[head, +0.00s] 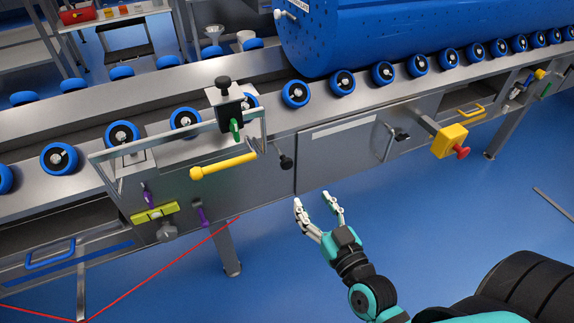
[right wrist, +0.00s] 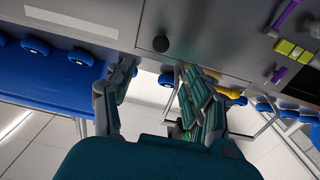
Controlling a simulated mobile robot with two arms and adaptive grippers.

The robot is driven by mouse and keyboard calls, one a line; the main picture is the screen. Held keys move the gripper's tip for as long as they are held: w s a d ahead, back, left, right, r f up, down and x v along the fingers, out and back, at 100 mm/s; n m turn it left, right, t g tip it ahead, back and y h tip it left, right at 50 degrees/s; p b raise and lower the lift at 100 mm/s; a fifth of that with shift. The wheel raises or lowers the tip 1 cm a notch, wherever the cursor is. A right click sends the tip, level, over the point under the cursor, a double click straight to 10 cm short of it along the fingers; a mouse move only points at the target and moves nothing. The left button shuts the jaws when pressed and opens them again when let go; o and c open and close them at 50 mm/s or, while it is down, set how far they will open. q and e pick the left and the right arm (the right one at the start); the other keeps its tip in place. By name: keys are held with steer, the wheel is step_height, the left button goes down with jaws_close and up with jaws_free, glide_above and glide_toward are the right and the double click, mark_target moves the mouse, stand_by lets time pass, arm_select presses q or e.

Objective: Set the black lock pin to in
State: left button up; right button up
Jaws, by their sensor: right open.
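A black knob on a short stem (head: 286,162) sticks out of the grey front panel, right of the yellow handle. A black knob (head: 222,83) tops the black block above a green lever, and a smaller black knob (head: 402,136) is farther right. I cannot tell for sure which is the lock pin, or whether it is in or out. My right gripper (head: 319,203) is open and empty in front of the panel, below and right of the first knob. In the right wrist view, a round black knob (right wrist: 160,43) shows beyond the open fingers (right wrist: 160,88), apart from them. My left gripper is out of view.
A yellow handle (head: 223,167), a wire rail frame (head: 264,128), purple levers (head: 202,215) and a yellow-green block (head: 154,213) project from the front. A yellow box with a red button (head: 450,141) is right. A blue drum (head: 400,35) lies above rollers. Floor in front is open.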

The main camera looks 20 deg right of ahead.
mark_target(288, 165)
steer(key=w+b, duration=0.1)
steer(key=w, duration=1.3)
steer(key=shift+w, duration=0.3)
jaws_close()
